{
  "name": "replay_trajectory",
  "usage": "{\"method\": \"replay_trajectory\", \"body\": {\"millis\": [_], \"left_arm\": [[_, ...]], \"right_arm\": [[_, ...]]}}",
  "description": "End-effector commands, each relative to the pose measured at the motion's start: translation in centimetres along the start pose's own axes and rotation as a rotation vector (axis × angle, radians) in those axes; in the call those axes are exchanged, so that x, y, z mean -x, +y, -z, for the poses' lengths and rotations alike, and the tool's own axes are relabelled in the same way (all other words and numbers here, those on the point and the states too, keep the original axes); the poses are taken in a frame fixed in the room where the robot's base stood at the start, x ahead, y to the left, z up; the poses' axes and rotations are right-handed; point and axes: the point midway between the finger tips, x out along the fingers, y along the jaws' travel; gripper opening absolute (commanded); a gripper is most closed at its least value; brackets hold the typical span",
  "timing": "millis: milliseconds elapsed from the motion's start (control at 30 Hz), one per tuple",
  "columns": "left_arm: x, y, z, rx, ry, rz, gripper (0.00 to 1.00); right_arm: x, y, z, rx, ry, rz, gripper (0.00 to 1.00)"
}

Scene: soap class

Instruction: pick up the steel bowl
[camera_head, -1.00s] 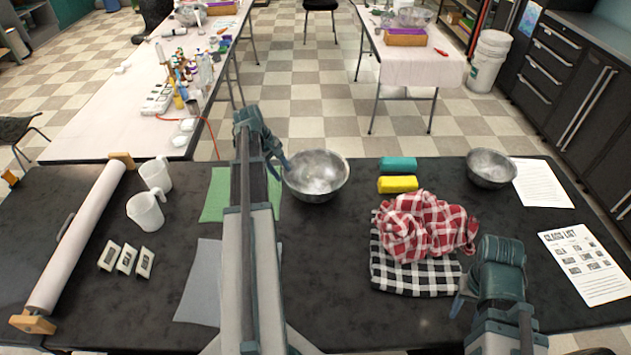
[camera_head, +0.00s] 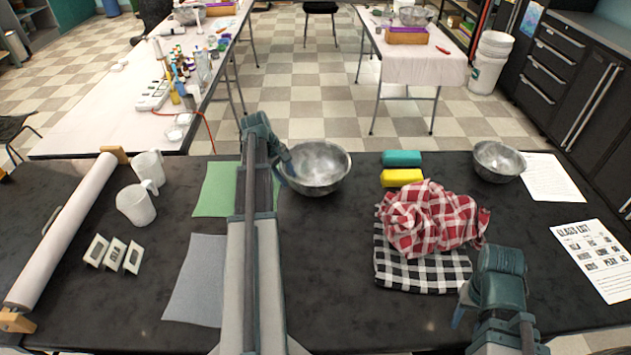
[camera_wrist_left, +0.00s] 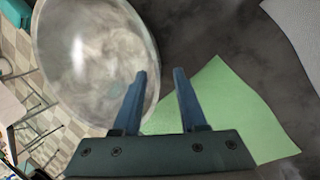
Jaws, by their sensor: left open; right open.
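A steel bowl (camera_head: 318,166) stands upright on the black table, right of my left gripper (camera_head: 284,160). In the left wrist view the bowl (camera_wrist_left: 95,55) fills the upper left. My left gripper (camera_wrist_left: 162,90) is open there, with one finger overlapping the bowl's rim and the other over the green sheet; I cannot tell whether it touches the rim. A second, smaller steel bowl (camera_head: 497,162) stands at the right back of the table. My right gripper is low at the right by the checked cloth, its fingertips mostly hidden.
A red checked cloth (camera_head: 428,218) lies crumpled on a black-and-white one (camera_head: 420,272). Teal (camera_head: 402,158) and yellow (camera_head: 402,178) blocks lie right of the bowl. White jugs (camera_head: 137,205) and a roll (camera_head: 68,230) are left. Bare table lies in front of the bowl.

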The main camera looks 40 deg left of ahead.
Motion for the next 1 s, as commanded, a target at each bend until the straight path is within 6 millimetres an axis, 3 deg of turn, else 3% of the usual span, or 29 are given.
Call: {"method": "replay_trajectory", "body": {"millis": [267, 700, 967, 1000], "left_arm": [[-0.7, 0.1, 0.0, 0.000, 0.000, 0.000, 0.42], [-5.5, 0.7, -0.2, 0.000, 0.000, 0.001, 0.42], [-5.4, 0.8, -0.3, 0.000, 0.000, 0.000, 0.42], [-5.4, 0.8, -0.3, 0.000, 0.000, 0.000, 0.36]], "right_arm": [[-0.6, -0.1, 0.0, 0.000, 0.000, 0.000, 0.50], [-5.0, -0.5, 0.3, 0.000, 0.000, 0.000, 0.50], [-4.8, -0.5, 0.3, 0.000, 0.000, 0.000, 0.50], [-4.8, -0.5, 0.3, 0.000, 0.000, 0.000, 0.50]]}}
